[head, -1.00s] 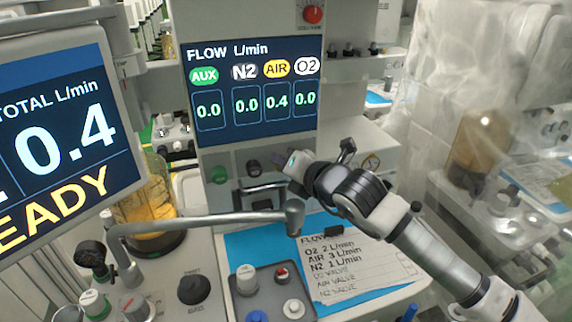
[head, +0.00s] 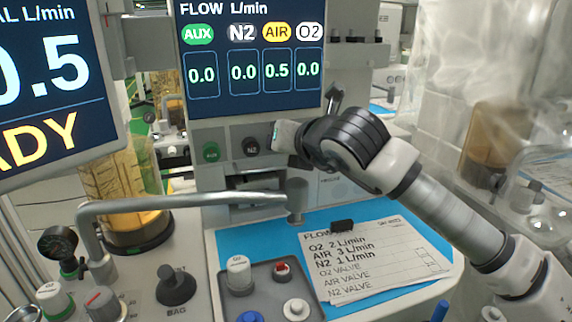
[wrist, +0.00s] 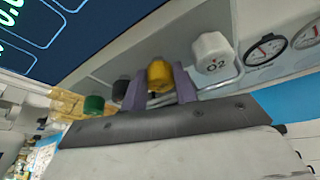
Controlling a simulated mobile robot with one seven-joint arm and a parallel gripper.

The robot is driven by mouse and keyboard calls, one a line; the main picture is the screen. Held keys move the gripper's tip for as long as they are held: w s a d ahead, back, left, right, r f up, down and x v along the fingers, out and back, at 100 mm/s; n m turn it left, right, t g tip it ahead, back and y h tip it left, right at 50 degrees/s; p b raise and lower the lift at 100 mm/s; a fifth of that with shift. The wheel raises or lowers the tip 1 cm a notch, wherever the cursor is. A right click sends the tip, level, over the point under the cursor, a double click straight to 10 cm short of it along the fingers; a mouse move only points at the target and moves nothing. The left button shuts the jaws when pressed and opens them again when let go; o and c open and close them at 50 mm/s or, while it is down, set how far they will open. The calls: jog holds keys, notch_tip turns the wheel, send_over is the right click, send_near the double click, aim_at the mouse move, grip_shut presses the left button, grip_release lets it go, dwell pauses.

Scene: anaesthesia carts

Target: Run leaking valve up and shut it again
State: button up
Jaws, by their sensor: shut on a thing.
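The flow screen (head: 250,60) in the head view reads AUX 0.0, N2 0.0, AIR 0.5 and O2 0.0. Below it is a row of valve knobs. In the wrist view my gripper (wrist: 159,90) is shut on the yellow AIR knob (wrist: 159,75), one finger on each side. The white O2 knob (wrist: 213,52) is to its right, the dark N2 knob (wrist: 121,90) and green AUX knob (wrist: 94,104) to its left. The head view also shows my gripper (head: 277,137) at the panel, where it hides the AIR and O2 knobs.
A metal pipe arm (head: 190,202) crosses in front of the panel. A clipboard flow sheet (head: 375,262) lies on the blue mat (head: 228,250). A grey tray (head: 262,310) with several knobs stands in front. Two gauges (wrist: 265,48) sit right of the O2 knob.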

jog(key=n+h+b, duration=0.1)
jog(key=b, duration=0.2)
jog(key=n+h+b, duration=0.1)
jog(key=n+b, duration=0.1)
jog(key=b, duration=0.1)
jog(key=n+h+b, duration=0.1)
jog(key=b, duration=0.2)
jog(key=shift+s+a+f+t, duration=0.1)
jog(key=shift+a+f+t, duration=0.15)
jog(key=shift+f+t, duration=0.15)
jog(key=n+h+b, duration=0.1)
jog(key=n+b, duration=0.1)
jog(key=b, duration=0.1)
jog(key=shift+a+r+t, duration=0.1)
jog(key=shift+t, duration=0.2)
jog(key=shift+r+n+t+h+b, duration=0.1)
jog(key=shift+n+t+h+b, duration=0.3)
jog(key=shift+n+b, duration=0.65)
jog(key=shift+r, duration=0.1)
jog(key=o, duration=1)
